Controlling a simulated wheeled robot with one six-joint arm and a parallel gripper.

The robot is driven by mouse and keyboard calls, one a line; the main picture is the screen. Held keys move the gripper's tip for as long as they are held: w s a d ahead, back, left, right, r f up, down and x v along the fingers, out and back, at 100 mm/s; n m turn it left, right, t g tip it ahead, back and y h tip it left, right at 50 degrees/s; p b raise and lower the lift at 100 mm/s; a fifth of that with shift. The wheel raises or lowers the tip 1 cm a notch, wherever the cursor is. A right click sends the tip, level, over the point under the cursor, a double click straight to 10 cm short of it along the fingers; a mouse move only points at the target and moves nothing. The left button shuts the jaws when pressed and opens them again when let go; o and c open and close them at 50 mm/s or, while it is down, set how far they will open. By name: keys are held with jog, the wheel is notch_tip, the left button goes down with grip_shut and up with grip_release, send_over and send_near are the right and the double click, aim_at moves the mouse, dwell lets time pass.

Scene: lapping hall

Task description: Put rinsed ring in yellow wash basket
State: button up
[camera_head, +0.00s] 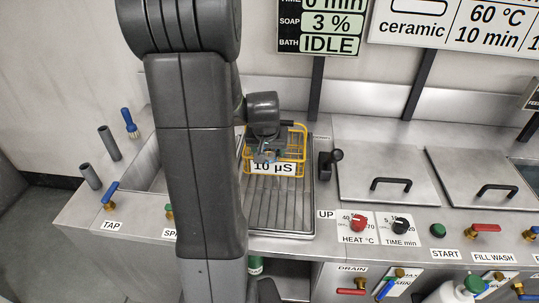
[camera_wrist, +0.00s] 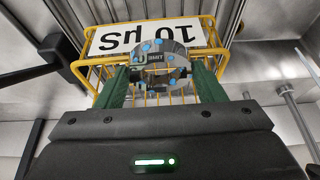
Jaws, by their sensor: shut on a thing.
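The yellow wire wash basket (camera_head: 302,154) stands on the ribbed steel drainer and carries a white plate reading "10 µS". In the wrist view the basket's yellow rim (camera_wrist: 85,64) is beyond my gripper, with the plate (camera_wrist: 104,38) on its side. My gripper (camera_wrist: 152,84) has green fingers shut on a grey metal ring (camera_wrist: 183,68) with blue spots and a dark label. The ring appears over or in front of the basket; its exact height is unclear. In the head view my gripper (camera_head: 265,153) is at the basket, and the ring is mostly hidden.
The ribbed drainer (camera_head: 281,208) is bare in front of the basket. A black lever (camera_head: 329,160) stands at its right. Closed steel lids (camera_head: 385,165) with black handles lie farther right. A sink, taps and a blue brush (camera_head: 130,124) are on the left.

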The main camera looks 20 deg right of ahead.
jog(key=w, duration=0.1)
jog(key=w+d, duration=0.1)
jog(key=w, duration=0.1)
jog(key=shift+w+d+r+p, duration=0.1)
jog(key=shift+w+d+p, duration=0.2)
jog(key=shift+d+p, duration=0.1)
notch_tip(320, 180, down, 2)
jog(key=shift+w+f, duration=0.1)
jog(key=shift+w, duration=0.05)
jog(key=shift+f, duration=2.45)
jog(key=shift+f, duration=0.15)
jog(key=o, duration=1.3)
